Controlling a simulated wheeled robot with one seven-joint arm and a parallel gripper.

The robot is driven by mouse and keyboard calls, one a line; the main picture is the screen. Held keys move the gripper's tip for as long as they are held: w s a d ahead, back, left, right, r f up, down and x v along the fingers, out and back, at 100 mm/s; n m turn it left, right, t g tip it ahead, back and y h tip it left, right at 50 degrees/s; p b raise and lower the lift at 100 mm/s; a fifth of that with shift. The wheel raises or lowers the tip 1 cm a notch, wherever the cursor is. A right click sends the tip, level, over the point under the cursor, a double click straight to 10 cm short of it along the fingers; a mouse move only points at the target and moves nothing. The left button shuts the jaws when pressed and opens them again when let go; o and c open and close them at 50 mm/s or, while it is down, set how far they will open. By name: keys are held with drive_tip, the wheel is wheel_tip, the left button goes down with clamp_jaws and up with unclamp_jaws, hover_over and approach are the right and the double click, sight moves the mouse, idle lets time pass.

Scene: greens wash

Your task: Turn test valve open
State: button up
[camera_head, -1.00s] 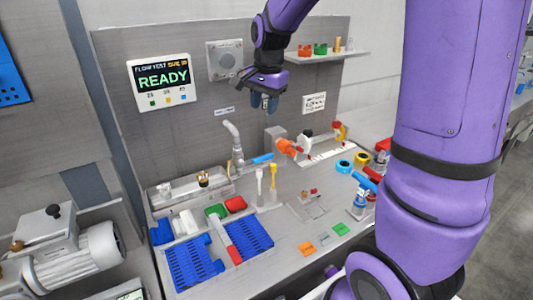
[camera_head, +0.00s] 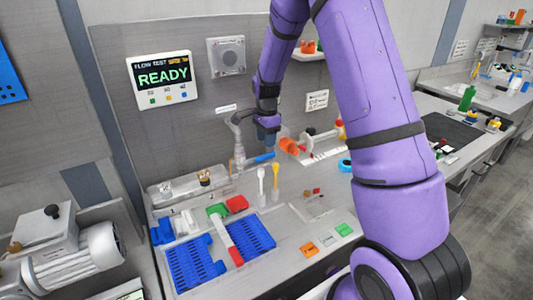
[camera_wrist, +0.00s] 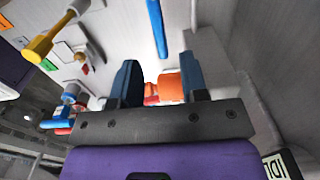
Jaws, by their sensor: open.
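A grey curved tap pipe (camera_head: 238,140) stands at the back of the bench. A blue lever (camera_head: 263,157) sticks out to the right of it; this seems to be the test valve's handle. In the wrist view, a blue bar (camera_wrist: 157,28), apparently this lever, lies ahead of the fingers. My gripper (camera_head: 267,133) is open just above the lever, in front of the back panel. In the wrist view, the blue fingers of my gripper (camera_wrist: 160,62) are apart. An orange part (camera_wrist: 171,86) shows between them, farther off. Contact with the lever is not visible.
An orange fitting (camera_head: 289,146) sits close to the right of my gripper. A white and a yellow spoon-like tool (camera_head: 275,177) stand upright in front. Blue trays (camera_head: 248,237) lie at front left. A panel display (camera_head: 162,79) reads READY.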

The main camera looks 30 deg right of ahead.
sight(266, 154)
wheel_tip(266, 154, down, 6)
drive_tip(key=shift+f, duration=0.1)
idle(0.4)
clamp_jaws()
